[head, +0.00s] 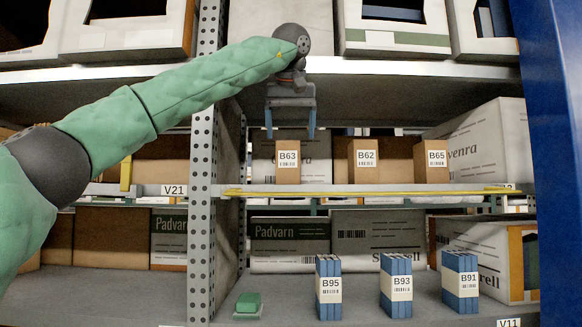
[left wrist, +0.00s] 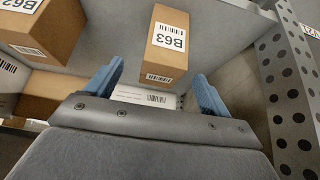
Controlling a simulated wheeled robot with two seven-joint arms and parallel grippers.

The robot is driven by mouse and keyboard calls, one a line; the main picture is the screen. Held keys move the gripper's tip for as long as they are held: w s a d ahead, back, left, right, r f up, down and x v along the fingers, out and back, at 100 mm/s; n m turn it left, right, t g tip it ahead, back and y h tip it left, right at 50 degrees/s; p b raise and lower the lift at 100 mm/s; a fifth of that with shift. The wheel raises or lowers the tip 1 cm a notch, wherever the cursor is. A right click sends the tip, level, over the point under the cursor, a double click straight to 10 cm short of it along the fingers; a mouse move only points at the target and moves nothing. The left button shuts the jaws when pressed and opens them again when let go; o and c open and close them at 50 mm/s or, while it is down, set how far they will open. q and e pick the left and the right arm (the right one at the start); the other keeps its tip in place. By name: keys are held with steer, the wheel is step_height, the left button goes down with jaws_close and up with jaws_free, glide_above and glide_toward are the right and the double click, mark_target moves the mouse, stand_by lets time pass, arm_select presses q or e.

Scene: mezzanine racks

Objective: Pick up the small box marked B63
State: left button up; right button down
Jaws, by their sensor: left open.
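The small brown box marked B63 (head: 288,173) stands upright on the middle shelf, its white label facing me. In the left wrist view the B63 box (left wrist: 165,57) lies between the lines of the two blue fingers. My left gripper (head: 290,131) is open and empty, pointing down, with one fingertip on each side of the box's top in the head view. In the left wrist view the gripper (left wrist: 158,72) shows both fingers spread, with gaps beside the box. I see no contact. My right gripper is in no view.
Box B62 (head: 365,172) and box B65 (head: 431,172) stand to the right on the same shelf, with larger cartons behind. A perforated upright (head: 201,170) rises left of B63. The upper shelf edge (head: 400,68) runs above. A yellow strip (head: 370,191) lines the front edge.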

mark_target(291, 153)
arm_select(q)
steer(key=p+x, duration=0.1)
steer(key=x, duration=0.1)
steer(key=p+x, duration=0.2)
steer(key=shift+w, duration=0.35)
steer(key=shift+w+d+f+p, duration=0.15)
steer(key=shift+f+p, duration=0.1)
steer(key=shift+p, duration=0.15)
steer(key=shift+w+f+p, duration=0.2)
steer(key=shift+f+p, duration=0.15)
steer(key=shift+f, duration=0.35)
steer(key=shift+w+f, duration=0.3)
steer(key=shift+f, duration=0.05)
steer(key=shift+s, duration=0.1)
steer(key=c, duration=0.8)
steer(key=shift+r, duration=0.1)
steer(key=c, duration=0.4)
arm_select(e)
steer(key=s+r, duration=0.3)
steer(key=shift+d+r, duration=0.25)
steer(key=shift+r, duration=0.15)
